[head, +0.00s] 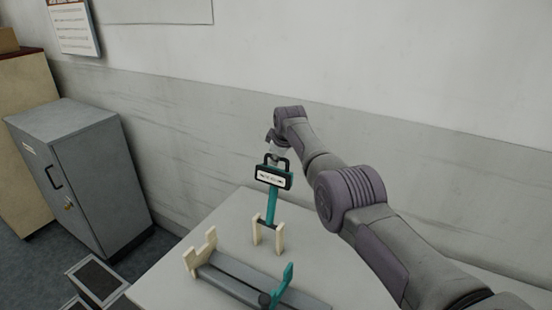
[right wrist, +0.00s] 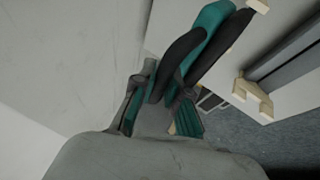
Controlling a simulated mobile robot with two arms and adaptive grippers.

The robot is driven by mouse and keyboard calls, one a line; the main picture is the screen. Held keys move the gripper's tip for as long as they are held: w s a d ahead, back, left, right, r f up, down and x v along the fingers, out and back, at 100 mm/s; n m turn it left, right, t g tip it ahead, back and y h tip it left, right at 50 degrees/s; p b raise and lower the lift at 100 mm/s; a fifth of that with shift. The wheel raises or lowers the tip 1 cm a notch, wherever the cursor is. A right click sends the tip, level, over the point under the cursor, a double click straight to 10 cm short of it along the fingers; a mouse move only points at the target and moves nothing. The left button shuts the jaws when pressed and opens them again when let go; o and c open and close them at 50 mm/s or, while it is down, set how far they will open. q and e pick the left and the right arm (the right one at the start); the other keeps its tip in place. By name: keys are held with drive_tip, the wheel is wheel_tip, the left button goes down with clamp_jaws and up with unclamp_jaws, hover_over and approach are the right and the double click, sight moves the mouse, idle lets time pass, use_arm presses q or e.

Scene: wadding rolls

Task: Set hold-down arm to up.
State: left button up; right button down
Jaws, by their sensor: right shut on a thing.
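The teal hold-down arm (head: 271,206) stands nearly upright from a cream forked bracket (head: 268,236) on the pale table. Its top carries a white label and a black loop handle (head: 266,160). My right gripper (head: 276,150) is at the top of that handle and shut on it. In the right wrist view, the black handle (right wrist: 182,48) runs down between the fingers of my right gripper (right wrist: 160,110), with the teal arm (right wrist: 213,18) beyond. The exact finger contact is partly hidden. My left gripper is not in view.
A grey roller or bar (head: 235,284) lies by a cream notched support (head: 200,254) at the table front. A second teal lever (head: 285,282) rises beside it. A grey cabinet (head: 90,180) stands left on the floor. The wall is close behind the table.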

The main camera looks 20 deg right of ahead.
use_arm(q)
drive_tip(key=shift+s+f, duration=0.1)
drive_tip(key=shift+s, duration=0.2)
use_arm(e)
drive_tip(key=shift+d+r, duration=0.1)
drive_tip(key=shift+d, duration=0.05)
drive_tip(key=c, duration=1.5)
unclamp_jaws()
drive_tip(key=o, duration=0.3)
drive_tip(key=shift+w+d, duration=0.1)
drive_tip(key=shift+w, duration=0.05)
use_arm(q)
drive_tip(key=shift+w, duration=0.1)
use_arm(e)
drive_tip(key=shift+f, duration=0.2)
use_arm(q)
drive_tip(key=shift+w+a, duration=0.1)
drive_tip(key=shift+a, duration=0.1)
use_arm(e)
drive_tip(key=shift+r, duration=0.15)
drive_tip(key=shift+s+r, duration=0.3)
drive_tip(key=shift+r, duration=0.15)
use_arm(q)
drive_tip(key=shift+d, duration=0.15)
use_arm(e)
drive_tip(key=v, duration=1.1)
drive_tip(key=shift+f, duration=0.1)
